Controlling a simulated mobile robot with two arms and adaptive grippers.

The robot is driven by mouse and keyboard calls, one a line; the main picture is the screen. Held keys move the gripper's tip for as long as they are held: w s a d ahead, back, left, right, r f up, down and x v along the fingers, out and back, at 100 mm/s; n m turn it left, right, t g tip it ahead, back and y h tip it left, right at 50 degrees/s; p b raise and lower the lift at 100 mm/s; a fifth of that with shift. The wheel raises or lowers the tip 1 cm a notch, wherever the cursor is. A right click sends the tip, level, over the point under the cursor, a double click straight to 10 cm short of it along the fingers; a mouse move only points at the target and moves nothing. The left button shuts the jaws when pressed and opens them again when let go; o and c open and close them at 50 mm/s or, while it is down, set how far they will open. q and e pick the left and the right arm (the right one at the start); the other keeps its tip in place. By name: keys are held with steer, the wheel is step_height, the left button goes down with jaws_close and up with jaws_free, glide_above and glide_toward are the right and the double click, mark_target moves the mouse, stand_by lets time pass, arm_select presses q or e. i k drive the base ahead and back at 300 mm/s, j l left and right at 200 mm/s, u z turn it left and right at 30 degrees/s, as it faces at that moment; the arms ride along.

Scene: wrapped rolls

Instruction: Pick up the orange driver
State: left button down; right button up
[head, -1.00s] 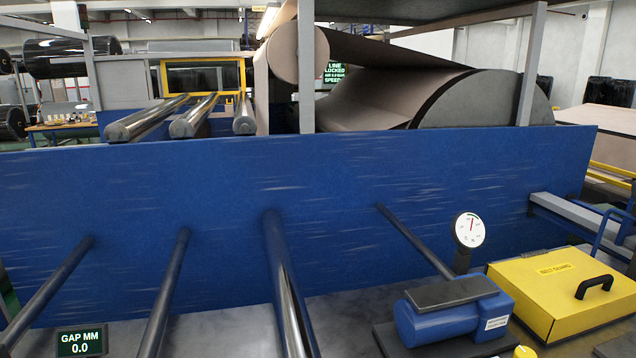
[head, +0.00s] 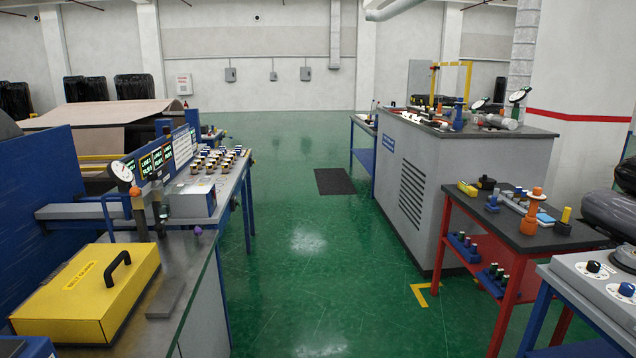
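An orange tool (head: 532,208) stands upright on the dark top of the red-framed table (head: 486,222) at the right. It has a narrow orange top and a wider orange lower part. It looks like the orange driver, but it is too small to be sure. Neither of my grippers shows in the head view.
A grey cabinet (head: 445,165) with instruments on top stands behind the red table. A control panel (head: 597,290) is at the lower right. A yellow belt guard box (head: 85,290) lies on the left bench. Open green floor (head: 300,250) runs between.

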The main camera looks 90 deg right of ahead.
mark_target(531, 217)
steer(key=z, duration=4)
steer(key=i+j, duration=0.1)
steer(key=i, duration=0.2)
